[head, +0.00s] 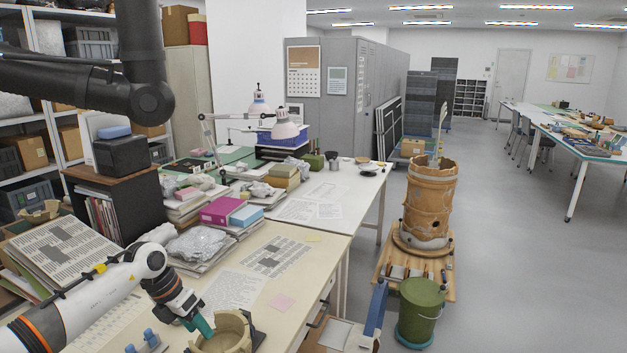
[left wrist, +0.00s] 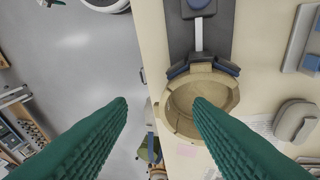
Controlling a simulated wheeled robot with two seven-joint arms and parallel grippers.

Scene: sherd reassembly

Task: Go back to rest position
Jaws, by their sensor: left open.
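In the head view my left arm reaches in from the lower left, and its teal-fingered left gripper (head: 204,326) is just beside the tan round vessel (head: 243,341) at the desk's front. In the left wrist view the gripper's two ribbed fingers (left wrist: 160,102) are wide apart with nothing between the pads. One fingertip overlaps the opening of the vessel (left wrist: 233,97); the other shows over the floor beyond the desk edge. I cannot tell whether a finger touches the vessel. The vessel is hollow, with a broken-looking rim, against a dark padded holder (left wrist: 205,69). My right gripper is not in view.
Blue-grey pieces (head: 147,341) lie left of the vessel. Papers (head: 233,290) and a plastic-wrapped bundle (head: 196,243) cover the desk behind. A large patched pot (head: 430,200) stands on a wheeled board, with a green bucket (head: 420,310) in front. Open floor lies right.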

